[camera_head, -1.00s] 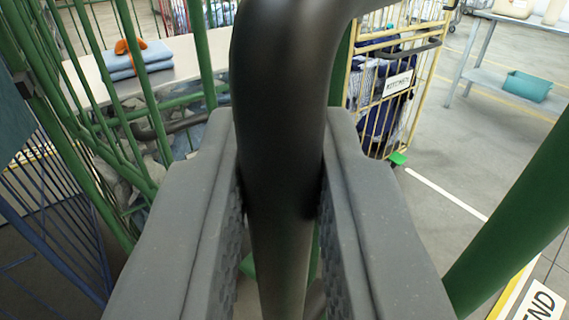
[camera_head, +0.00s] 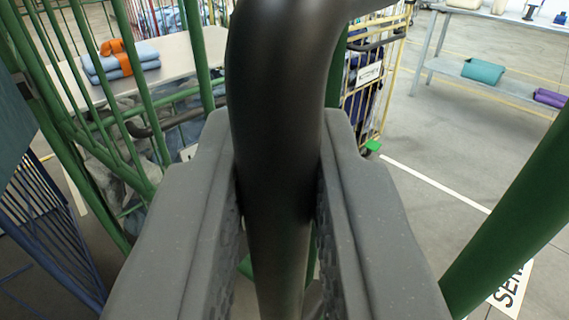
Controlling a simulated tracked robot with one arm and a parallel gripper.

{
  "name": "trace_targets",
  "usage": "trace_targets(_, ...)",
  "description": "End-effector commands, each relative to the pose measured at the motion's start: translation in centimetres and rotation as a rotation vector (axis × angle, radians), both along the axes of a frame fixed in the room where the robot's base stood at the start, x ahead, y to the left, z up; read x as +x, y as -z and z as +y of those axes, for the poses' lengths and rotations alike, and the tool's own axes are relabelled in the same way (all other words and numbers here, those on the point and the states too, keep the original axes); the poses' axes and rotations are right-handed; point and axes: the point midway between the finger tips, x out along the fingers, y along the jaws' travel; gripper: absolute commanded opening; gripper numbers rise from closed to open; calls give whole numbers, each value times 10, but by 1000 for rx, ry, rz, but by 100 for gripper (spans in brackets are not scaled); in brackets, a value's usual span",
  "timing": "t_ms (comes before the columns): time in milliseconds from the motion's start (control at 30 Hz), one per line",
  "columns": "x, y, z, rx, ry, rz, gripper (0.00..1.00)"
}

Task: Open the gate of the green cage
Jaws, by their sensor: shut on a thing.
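My gripper (camera_head: 275,195) fills the lower middle of the view. Its two grey fingers are shut on a thick black bent bar (camera_head: 275,120), which looks like the handle of the green cage's gate. The bar runs up from between the fingers and bends to the right at the top. The green cage (camera_head: 200,60) shows as green bars at the left and behind the bar. A thick green post (camera_head: 520,210) crosses the lower right. Where the black bar joins the gate is hidden.
A yellow cage (camera_head: 385,90) with dark bags stands behind. A table with folded blue cloth (camera_head: 120,62) is at the upper left. A blue cage (camera_head: 50,230) is at the lower left. A shelf (camera_head: 470,75) stands at the upper right. Grey floor (camera_head: 430,160) between is clear.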

Motion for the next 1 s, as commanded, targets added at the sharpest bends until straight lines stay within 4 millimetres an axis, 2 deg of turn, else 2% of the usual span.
trace_targets(333,-3,-3,6,2,-12,-6,0)
trace_targets(367,-3,-3,6,2,-13,-7,22)
trace_targets(400,-3,-3,6,2,-13,-7,33)
trace_targets(433,-3,-3,6,2,-12,-6,34)
trace_targets(1000,-3,-1,5,1,-9,-1,34)
